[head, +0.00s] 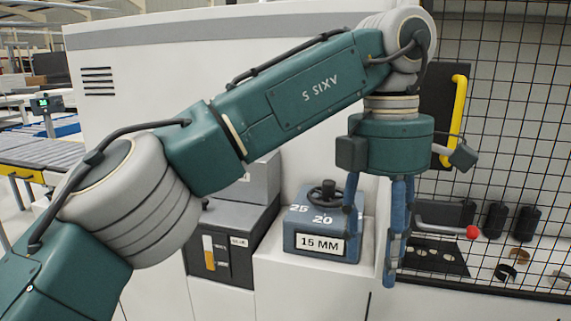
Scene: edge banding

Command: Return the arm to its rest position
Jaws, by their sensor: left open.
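My left arm comes in from the lower left, rises across the middle of the head view and bends down at the wrist. My left gripper (374,240) points downward with its blue fingers apart and nothing visible between them. It hangs in front of the right edge of a blue box (300,222) that has a black knob, the numbers 25 and 20, and a "15 MM" label. From this one view I cannot tell the depth gap between the fingers and the box. My right gripper is not in view.
A white machine housing (150,85) fills the background. A dark unit (228,228) stands left of the blue box. A yellow handle (458,112), a red-knobbed lever (473,232) and black mesh fencing (515,100) are close on the right. A roller conveyor (35,155) is at far left.

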